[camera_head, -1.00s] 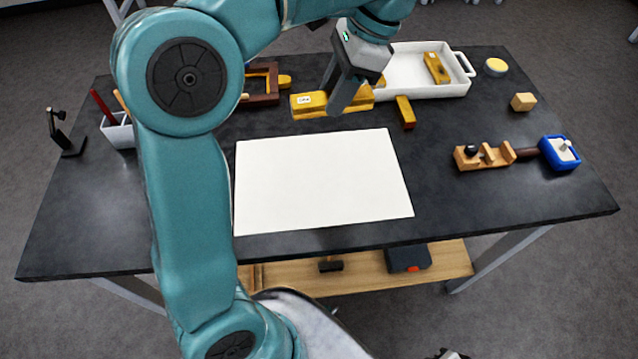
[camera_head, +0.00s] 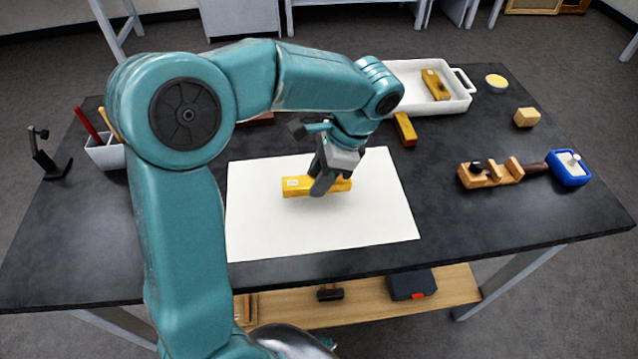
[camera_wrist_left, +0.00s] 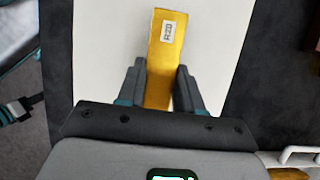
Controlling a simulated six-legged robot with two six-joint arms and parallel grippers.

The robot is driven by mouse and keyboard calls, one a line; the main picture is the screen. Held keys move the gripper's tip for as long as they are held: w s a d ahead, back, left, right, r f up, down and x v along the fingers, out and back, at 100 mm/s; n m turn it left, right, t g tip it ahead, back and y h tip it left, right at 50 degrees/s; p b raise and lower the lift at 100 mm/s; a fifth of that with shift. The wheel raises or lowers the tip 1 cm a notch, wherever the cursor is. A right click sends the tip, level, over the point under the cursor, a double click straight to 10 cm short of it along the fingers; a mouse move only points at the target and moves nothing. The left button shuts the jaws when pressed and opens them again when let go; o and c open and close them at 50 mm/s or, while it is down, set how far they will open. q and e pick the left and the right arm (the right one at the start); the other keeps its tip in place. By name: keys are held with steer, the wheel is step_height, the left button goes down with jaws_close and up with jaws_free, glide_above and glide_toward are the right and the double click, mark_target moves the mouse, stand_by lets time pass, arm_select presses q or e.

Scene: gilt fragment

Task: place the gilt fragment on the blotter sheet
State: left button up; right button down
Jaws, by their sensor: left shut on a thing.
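The gilt fragment (camera_head: 298,187) is a yellow-gold bar with a small white label. It lies across the view over the middle of the white blotter sheet (camera_head: 320,230). My left gripper (camera_head: 322,185) is shut on the fragment near its right part. In the left wrist view the fragment (camera_wrist_left: 168,50) stands out between the two fingers (camera_wrist_left: 160,88), its label facing up, with the blotter sheet (camera_wrist_left: 215,40) behind it. I cannot tell whether the fragment touches the sheet. My right gripper is not in view.
A white tray (camera_head: 455,107) holding another gold piece (camera_head: 436,86) stands at the back right. A shorter gold piece (camera_head: 405,129) lies in front of it. A wooden tool (camera_head: 490,174) and a blue container (camera_head: 568,168) lie at the right. The sheet's front part is bare.

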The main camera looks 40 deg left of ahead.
arm_select(q)
steer(key=shift+f, duration=0.85)
steer(key=shift+s+f, duration=0.1)
steer(key=shift+f, duration=0.05)
steer(key=shift+f, duration=0.2)
steer(key=o, duration=1)
steer(key=shift+o, duration=0.2)
steer(key=shift+r, duration=0.1)
steer(key=p+v, duration=0.2)
steer(key=v, duration=1)
steer(key=shift+r, duration=0.1)
